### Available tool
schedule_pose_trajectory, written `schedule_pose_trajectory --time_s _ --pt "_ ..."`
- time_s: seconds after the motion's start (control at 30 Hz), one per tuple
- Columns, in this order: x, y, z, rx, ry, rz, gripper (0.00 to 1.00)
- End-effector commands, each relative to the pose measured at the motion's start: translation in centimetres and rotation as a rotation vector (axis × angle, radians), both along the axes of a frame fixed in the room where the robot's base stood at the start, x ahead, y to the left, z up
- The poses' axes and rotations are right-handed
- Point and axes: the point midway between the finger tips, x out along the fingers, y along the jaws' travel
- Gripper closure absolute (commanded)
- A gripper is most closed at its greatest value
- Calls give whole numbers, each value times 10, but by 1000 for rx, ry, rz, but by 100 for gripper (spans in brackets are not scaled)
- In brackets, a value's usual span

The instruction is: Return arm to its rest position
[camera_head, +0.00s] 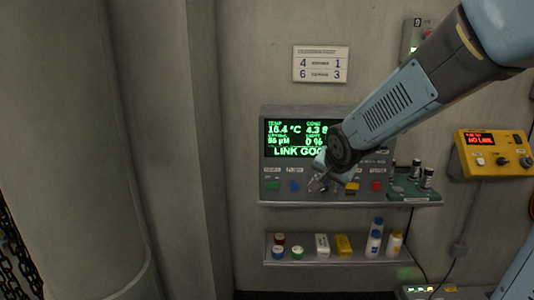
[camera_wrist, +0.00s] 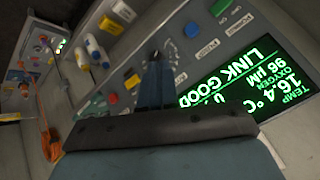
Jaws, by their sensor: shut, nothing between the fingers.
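My arm reaches in from the upper right of the head view, in front of a grey console (camera_head: 283,166) on the wall. My gripper (camera_head: 318,184) is at the console's lower front, small and partly hidden by my wrist. In the wrist view my gripper (camera_wrist: 157,55) shows its dark fingers together with nothing between them, over the console face (camera_wrist: 215,62) near its buttons and knob. I cannot tell whether the fingertips touch the console. The green screen (camera_head: 284,137) reads 16.4 °C and LINK GOOD, partly covered by my arm.
A shelf (camera_head: 305,262) below the console holds several small bottles, jars and boxes. A small ledge (camera_head: 415,198) with vials sits to the console's right. A yellow box (camera_head: 492,153) is farther right. Bare wall (camera_head: 240,60) lies to the upper left; chains hang far left.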

Motion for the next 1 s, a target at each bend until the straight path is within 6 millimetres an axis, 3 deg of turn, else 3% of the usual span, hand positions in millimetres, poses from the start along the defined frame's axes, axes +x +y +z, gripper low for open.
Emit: schedule_pose_trajectory --time_s 0.3,0.7,0.83,1.0 --pt "-87 -49 42 -204 78 113 100" --pt "-202 -74 62 -346 193 350 100" --pt "-223 -75 63 -362 211 410 100" --pt "-234 -77 63 -370 219 441 100"
